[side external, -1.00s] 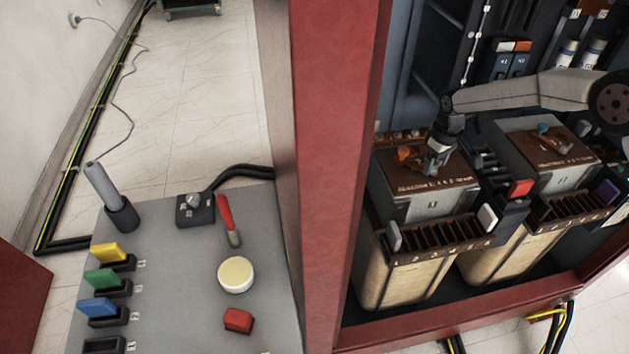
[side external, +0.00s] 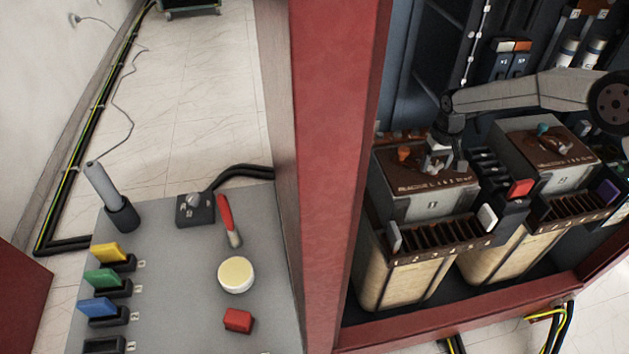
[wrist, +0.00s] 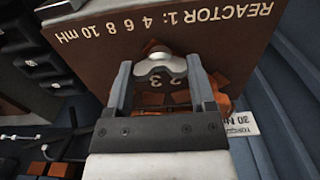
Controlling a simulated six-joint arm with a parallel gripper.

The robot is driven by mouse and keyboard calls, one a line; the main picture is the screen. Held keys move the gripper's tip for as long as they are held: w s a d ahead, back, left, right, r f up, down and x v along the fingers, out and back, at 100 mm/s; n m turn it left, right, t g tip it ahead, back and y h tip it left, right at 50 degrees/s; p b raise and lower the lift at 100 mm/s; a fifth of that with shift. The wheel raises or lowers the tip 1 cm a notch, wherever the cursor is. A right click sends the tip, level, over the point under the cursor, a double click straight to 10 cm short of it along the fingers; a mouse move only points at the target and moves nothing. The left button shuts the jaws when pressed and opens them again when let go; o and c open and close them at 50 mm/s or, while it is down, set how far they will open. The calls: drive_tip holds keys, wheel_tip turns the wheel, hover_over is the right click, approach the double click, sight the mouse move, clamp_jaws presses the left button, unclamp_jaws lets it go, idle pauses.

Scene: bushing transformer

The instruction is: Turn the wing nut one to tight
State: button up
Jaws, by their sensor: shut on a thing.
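The left reactor box (side external: 424,206) has a brown top plate and stands in the red-framed cabinet. In the wrist view, the plate (wrist: 205,38) reads "REACTOR 1: 4 6 8 10 mH", upside down. A silvery wing nut (wrist: 160,66) sits on this plate between the two fingers of my gripper (wrist: 160,72). My gripper (side external: 447,163) is low over the plate in the side view and shut on the wing nut. The fingers hide part of the nut, and its threads are out of sight.
An orange knob (side external: 404,153) stands on the same plate, left of my gripper. A second reactor (side external: 518,199) with a teal knob (side external: 543,129) stands to the right. A red cabinet post (side external: 328,180) separates the grey tool table (side external: 180,290) from the reactors.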

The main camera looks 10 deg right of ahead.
sight(436, 163)
drive_tip(key=o, duration=1.2)
drive_tip(key=shift+r, duration=3.85)
drive_tip(key=shift+r, duration=0.1)
